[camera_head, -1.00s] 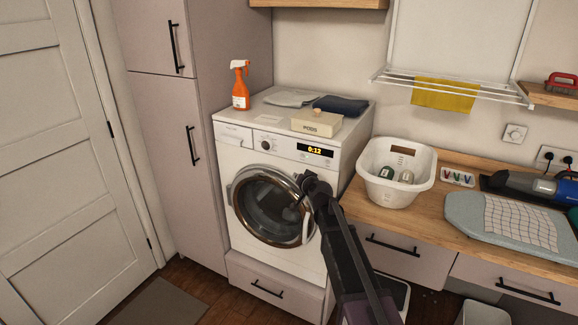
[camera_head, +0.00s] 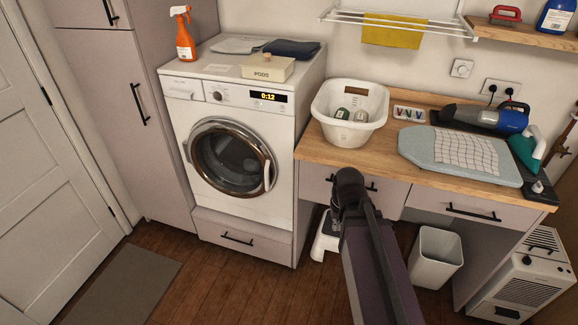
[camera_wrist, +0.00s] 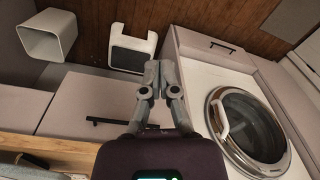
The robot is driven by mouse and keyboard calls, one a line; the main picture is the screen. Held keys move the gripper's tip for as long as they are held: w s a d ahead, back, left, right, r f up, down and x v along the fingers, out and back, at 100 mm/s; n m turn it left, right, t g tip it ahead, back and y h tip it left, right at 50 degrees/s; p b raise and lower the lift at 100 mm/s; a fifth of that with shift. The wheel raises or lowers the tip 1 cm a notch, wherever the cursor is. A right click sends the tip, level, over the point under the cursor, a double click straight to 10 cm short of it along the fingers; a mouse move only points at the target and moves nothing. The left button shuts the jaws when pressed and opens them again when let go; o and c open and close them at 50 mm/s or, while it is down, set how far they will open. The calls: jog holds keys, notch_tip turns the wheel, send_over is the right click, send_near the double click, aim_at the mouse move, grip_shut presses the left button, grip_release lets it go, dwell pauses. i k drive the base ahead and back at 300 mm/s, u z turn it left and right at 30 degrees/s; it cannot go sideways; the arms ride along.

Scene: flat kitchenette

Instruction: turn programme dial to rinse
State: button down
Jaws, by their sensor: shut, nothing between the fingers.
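The programme dial (camera_head: 217,96) is a small round knob on the washing machine's (camera_head: 265,195) front panel, left of a lit display (camera_head: 269,97) reading 0:12. The machine's round door (camera_head: 231,157) is closed. The dial's pointer is too small to read, and the dial does not show in the wrist view. My gripper (camera_wrist: 155,68) is shut and empty in the wrist view, with the washer door (camera_wrist: 250,125) to its right. In the head view my arm ends in front of the counter drawers, right of the machine and well apart from the dial.
An orange spray bottle (camera_head: 183,34), folded cloths (camera_head: 291,48) and a pods box (camera_head: 267,68) stand on the machine. A white basket (camera_head: 322,104) stands on the counter to its right. A white step stool (camera_head: 324,240) and bin (camera_head: 435,258) are below.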

aim_at(219, 95)
jog(key=k, duration=1.35)
jog(key=u, duration=0.25)
jog(key=i, duration=0.95)
jog(key=u, duration=0.55)
jog(key=i, duration=0.8)
jog(key=u, duration=0.25)
